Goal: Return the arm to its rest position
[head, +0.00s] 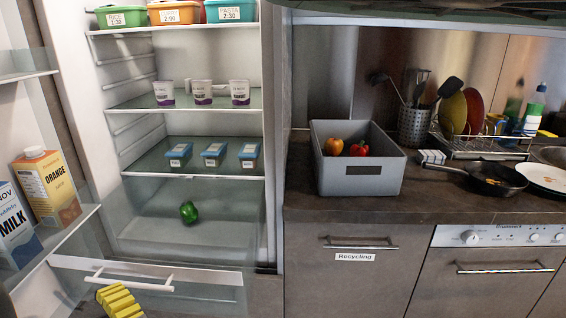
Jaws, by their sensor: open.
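No part of my gripper can be made out for certain in the head view, and my arm does not show clearly either. The fridge (275,120) stands open on the left with its door swung out to the left. A green bell pepper (188,212) lies in the low clear compartment of the fridge. A grey bin (362,180) on the counter holds a red pepper (359,149) and an orange-yellow fruit or vegetable (334,146). A yellow ribbed shape (120,301) shows at the bottom left edge; I cannot tell what it is.
The door shelf holds an orange juice carton (47,187) and a milk carton (15,228). Fridge shelves hold cups (202,92) and blue-lidded boxes (214,155). A pan (490,180) and dish rack (478,147) stand right on the counter (450,205). The recycling front (345,285) looks closed.

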